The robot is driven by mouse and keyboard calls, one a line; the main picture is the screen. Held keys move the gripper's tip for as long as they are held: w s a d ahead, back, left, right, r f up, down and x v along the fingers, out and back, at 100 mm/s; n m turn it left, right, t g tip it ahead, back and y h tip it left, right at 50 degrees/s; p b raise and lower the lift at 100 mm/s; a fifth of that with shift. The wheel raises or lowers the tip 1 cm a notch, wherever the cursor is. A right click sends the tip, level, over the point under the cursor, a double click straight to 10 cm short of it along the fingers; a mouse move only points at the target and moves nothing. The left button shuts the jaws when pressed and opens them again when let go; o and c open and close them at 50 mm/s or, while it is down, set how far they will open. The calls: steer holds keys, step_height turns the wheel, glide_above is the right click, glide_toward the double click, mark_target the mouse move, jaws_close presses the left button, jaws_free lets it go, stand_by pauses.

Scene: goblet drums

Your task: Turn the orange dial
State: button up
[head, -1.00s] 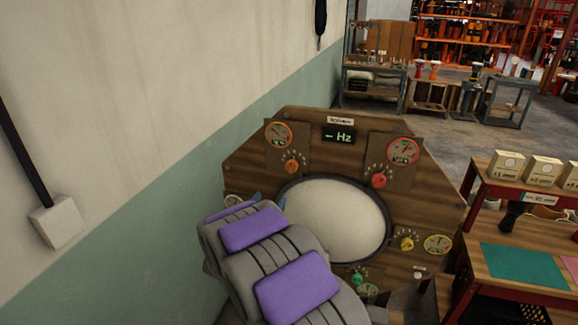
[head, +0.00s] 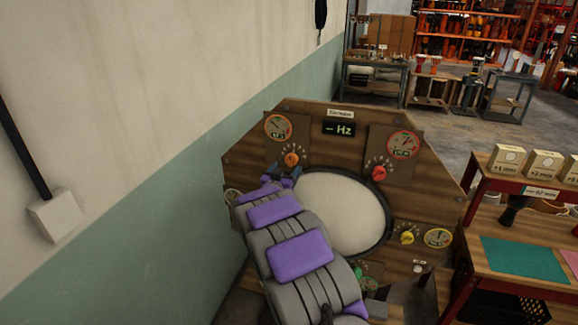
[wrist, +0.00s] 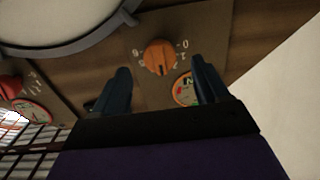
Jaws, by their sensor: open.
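The orange dial (head: 291,159) is on the upper left of a wooden octagonal panel (head: 300,118), below a round orange-rimmed gauge (head: 278,127). In the wrist view, the orange dial (wrist: 157,50) shows with white numbers around it and a dark pointer mark. My gripper (head: 281,179) is just below the dial in the head view, partly hidden by my arm. In the wrist view my gripper (wrist: 160,72) is open, with one dark finger on either side of the dial's line. The dial appears just beyond the fingertips; contact cannot be told.
A large pale drumhead (head: 345,212) fills the panel's middle. A red dial (head: 379,173), a yellow dial (head: 407,238) and a green dial (head: 360,279) sit around it. A wall (head: 150,120) stands close on the left. A red-framed table (head: 520,260) is on the right.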

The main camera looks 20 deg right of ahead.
mark_target(290, 162)
steer(key=shift+x, duration=2.4)
steer(key=shift+c, duration=0.5)
steer(key=c, duration=0.9)
steer(key=shift+c, duration=0.2)
steer(key=shift+m, duration=0.3)
steer(key=shift+m+b, duration=0.55)
steer(key=shift+m, duration=0.25)
steer(key=shift+m+b, duration=0.75)
steer(key=shift+m, duration=1.05)
